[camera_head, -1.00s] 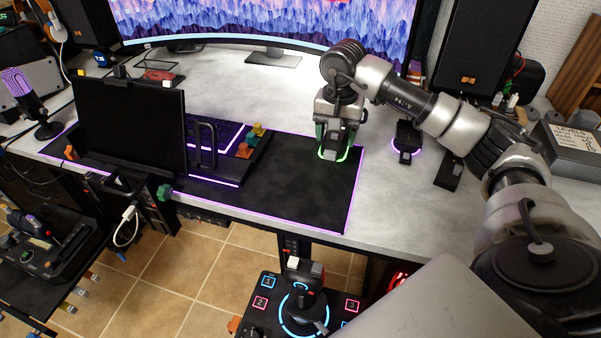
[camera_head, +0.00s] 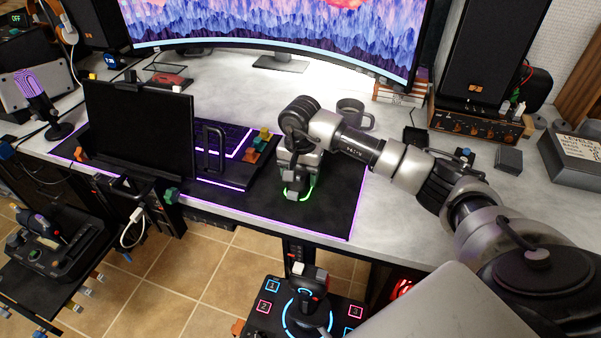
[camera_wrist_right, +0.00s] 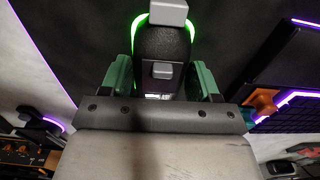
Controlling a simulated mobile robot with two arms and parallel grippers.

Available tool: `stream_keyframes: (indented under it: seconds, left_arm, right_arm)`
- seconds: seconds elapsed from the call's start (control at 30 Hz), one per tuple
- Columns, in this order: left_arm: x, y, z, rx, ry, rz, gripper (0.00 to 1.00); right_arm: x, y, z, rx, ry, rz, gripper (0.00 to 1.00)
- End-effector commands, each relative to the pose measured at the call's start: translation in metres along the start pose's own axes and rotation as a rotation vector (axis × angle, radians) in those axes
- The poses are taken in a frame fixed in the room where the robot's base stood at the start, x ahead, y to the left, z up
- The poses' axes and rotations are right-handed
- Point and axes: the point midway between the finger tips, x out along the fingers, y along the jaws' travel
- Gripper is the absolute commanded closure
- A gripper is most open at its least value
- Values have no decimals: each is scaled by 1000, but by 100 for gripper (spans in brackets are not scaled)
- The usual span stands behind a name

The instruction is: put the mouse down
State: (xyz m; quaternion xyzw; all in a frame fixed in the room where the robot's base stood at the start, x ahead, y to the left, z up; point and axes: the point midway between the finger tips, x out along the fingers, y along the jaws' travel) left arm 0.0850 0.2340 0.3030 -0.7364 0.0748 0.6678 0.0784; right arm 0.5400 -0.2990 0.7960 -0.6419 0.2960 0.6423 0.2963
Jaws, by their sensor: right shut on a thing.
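The mouse (camera_head: 301,189) is dark with grey parts and a green glowing rim. It is at the mat's right part in the head view. In the right wrist view the mouse (camera_wrist_right: 162,45) sits between green finger pads. My right gripper (camera_head: 298,170) is shut on it from above, and it also shows in the wrist view (camera_wrist_right: 161,80). The black desk mat (camera_head: 335,205) with a purple lit edge lies under the mouse. I cannot tell whether the mouse touches the mat or hangs just above it. My left gripper is not in view.
A mug (camera_head: 352,113) stands behind my arm. A joystick panel (camera_head: 305,300) is below the desk's front edge. The mat's right front part is clear.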

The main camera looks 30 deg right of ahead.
Motion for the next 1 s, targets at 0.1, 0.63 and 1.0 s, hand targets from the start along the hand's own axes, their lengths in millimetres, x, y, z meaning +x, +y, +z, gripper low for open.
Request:
stream_keyframes:
  seconds: [0.1, 0.63, 1.0]
  left_arm:
    - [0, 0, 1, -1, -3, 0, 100]
    - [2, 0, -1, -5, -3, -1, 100]
    - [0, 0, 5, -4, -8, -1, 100]
  right_arm:
    - [-1, 0, 0, 0, 1, -1, 68]
    - [2, 0, 0, 0, 1, 0, 13]
    - [-29, 0, -1, -2, 5, -3, 13]
